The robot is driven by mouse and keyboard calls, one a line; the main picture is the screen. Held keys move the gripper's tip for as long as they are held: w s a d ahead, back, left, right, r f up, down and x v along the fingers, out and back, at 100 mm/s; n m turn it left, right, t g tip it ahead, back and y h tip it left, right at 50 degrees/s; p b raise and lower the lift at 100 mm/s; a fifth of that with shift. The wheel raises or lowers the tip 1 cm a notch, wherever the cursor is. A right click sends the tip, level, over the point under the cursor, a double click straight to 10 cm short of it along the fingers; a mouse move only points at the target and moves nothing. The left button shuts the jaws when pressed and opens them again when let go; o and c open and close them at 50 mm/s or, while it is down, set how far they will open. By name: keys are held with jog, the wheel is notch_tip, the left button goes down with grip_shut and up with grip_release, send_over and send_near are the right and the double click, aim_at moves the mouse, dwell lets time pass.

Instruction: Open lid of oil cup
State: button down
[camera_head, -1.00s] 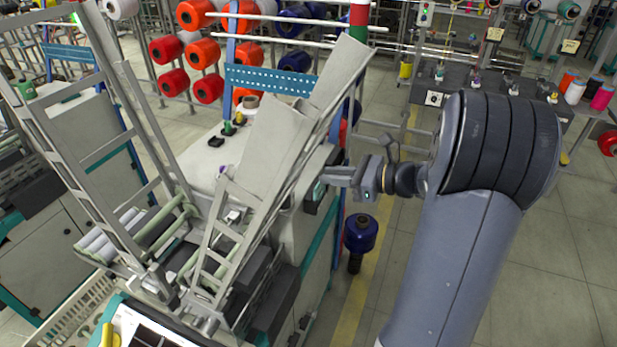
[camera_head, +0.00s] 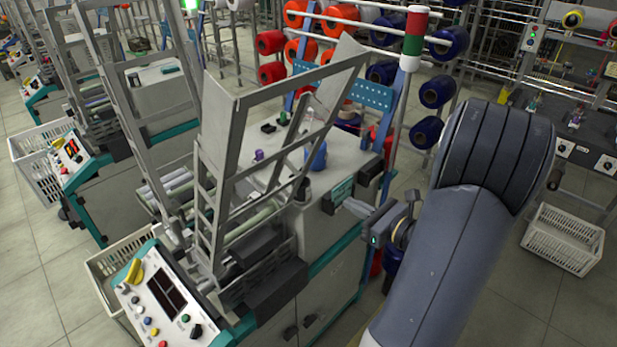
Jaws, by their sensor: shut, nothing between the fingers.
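My gripper (camera_head: 352,206) is shut and empty. Its fingertips point left at the right side of the winding machine (camera_head: 345,168), close to its upper edge. I cannot tell whether they touch it. On the machine's pale top stand a small blue part (camera_head: 317,158), a purple knob (camera_head: 259,155) and a green part (camera_head: 283,118). I cannot tell for sure which of these, if any, is the oil cup, nor make out its lid. The grey slanted frame (camera_head: 222,125) partly hides the top.
A control panel (camera_head: 165,300) with buttons and a yellow object is at the machine's front. A white basket (camera_head: 563,240) stands on the floor at the right. Red and blue yarn spools (camera_head: 436,91) hang on racks behind.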

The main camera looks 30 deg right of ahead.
jog(key=r+p+x, duration=0.2)
jog(key=p+x, duration=0.2)
jog(key=x, duration=0.8)
jog(key=shift+w+r, duration=0.15)
jog(key=shift+r, duration=0.2)
jog(key=shift+a+r, duration=0.1)
jog(key=shift+w+a+r+b, duration=0.2)
jog(key=shift+w+r+b, duration=0.25)
jog(key=shift+w+r, duration=0.2)
jog(key=shift+w+a+r+b, duration=0.25)
jog(key=shift+w+r+b, duration=0.25)
jog(key=shift+r, duration=0.2)
